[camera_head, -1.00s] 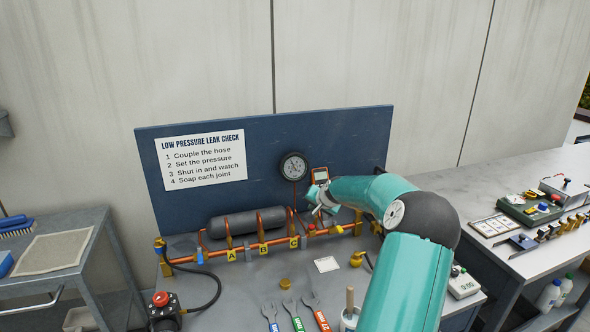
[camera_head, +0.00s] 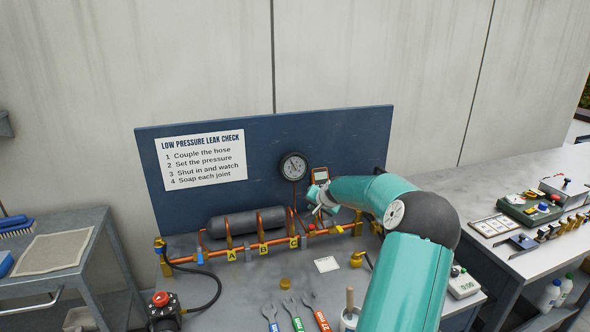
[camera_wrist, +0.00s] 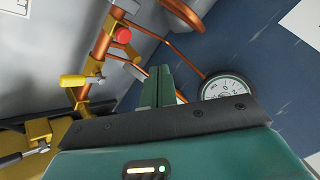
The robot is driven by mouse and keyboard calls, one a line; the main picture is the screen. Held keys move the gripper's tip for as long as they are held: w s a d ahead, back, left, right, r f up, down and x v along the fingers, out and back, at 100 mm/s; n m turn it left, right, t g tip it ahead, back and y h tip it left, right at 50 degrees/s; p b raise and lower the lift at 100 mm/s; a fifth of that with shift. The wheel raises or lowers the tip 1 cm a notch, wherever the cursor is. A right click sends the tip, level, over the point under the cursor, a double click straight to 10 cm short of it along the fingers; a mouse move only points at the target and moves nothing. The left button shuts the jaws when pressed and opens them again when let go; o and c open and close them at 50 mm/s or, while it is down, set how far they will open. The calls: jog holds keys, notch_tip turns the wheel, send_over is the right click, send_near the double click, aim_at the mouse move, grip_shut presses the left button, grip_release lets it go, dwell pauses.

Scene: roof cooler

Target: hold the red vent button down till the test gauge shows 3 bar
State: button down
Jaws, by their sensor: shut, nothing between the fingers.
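The red vent button (camera_head: 312,227) sits on the copper pipe near the yellow valve. In the wrist view the red button (camera_wrist: 122,35) stands left of my fingertips, with a gap between them in the picture. My gripper (camera_head: 320,207) is shut and empty above the pipe, in front of the blue board; its green fingers (camera_wrist: 164,78) show in the wrist view. The round test gauge (camera_head: 294,166) is on the board, up and left of my gripper. Its dial (camera_wrist: 228,88) is partly covered by my gripper in the wrist view, and I cannot read its pressure.
A grey cylinder (camera_head: 246,222) lies behind the copper pipe. Spanners (camera_head: 297,313) and a white card (camera_head: 327,264) lie on the bench in front. A red-topped control (camera_head: 160,299) stands at the front left.

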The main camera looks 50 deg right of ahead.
aim_at(312, 227)
dwell(0.3)
notch_tip(312, 227, up, 4)
jog(key=shift+f, duration=0.1)
dwell(0.4)
jog(key=shift+f, duration=4.4)
jog(key=shift+f, duration=0.4)
jog(key=shift+f, duration=0.6)
dwell(1.6)
